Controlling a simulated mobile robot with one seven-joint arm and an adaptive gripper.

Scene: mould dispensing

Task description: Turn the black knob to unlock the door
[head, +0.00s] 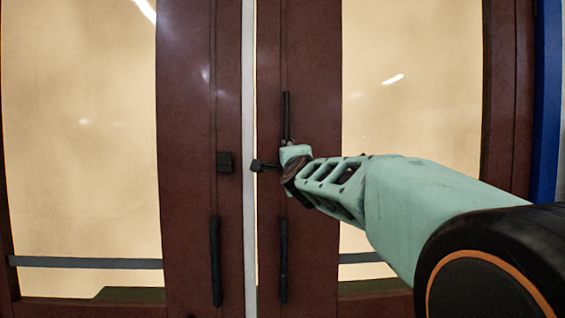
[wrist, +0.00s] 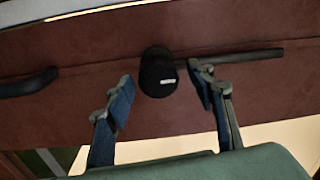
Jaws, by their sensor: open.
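The black knob (wrist: 158,75) sits on the dark red door (wrist: 95,75) in the wrist view, a round dark piece with a small white mark. My gripper (wrist: 160,77) is open, one finger on each side of the knob in the picture. Gaps show between the knob and both fingers, and no contact is visible. How deep the fingertips reach along the knob is unclear. In the head view my gripper (head: 283,165) is at the right-hand door, and a small dark piece (head: 258,165) shows at its left; I cannot tell whether that is the knob.
The right door carries an upper thin black bar (head: 287,115) and a lower black handle (head: 284,260). The left door has a black block (head: 224,162) and a handle (head: 215,260). A pale seam (head: 249,90) separates the doors. Large glass panes flank them.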

